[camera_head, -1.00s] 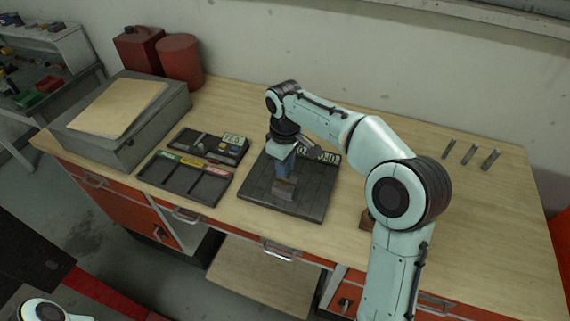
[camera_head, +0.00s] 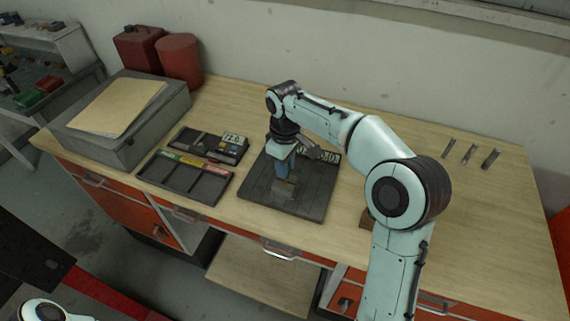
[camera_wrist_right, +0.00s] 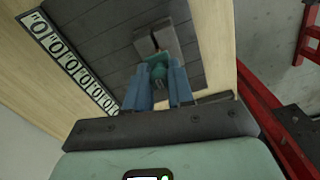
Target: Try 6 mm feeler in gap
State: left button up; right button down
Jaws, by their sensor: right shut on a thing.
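My right gripper (camera_head: 284,170) points down over the dark slatted plate (camera_head: 310,200). In the right wrist view its two blue fingers (camera_wrist_right: 159,88) are shut on a small teal-green piece (camera_wrist_right: 158,70), which I take to be the feeler's grip. Just past it, a grey block (camera_wrist_right: 149,43) with a dark narrow slot sits on the plate. This block (camera_head: 284,190) also shows below the fingers in the head view. The feeler's tip is too small to make out, so I cannot tell whether it is in the slot. My left gripper is out of view.
A tray (camera_head: 172,182) with green, yellow and red labels stands left of the plate, a second tray (camera_head: 190,140) behind it. Several slim metal pieces (camera_head: 469,153) lie at the right. A grey box (camera_head: 125,150) and red containers (camera_head: 180,62) fill the back left.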

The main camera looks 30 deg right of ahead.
jog(key=shift+r+p, duration=0.15)
jog(key=shift+p, duration=0.2)
dwell(2.6)
jog(key=shift+f, duration=0.2)
dwell(3.5)
jog(key=shift+r, duration=0.45)
dwell(0.6)
jog(key=shift+r, duration=0.45)
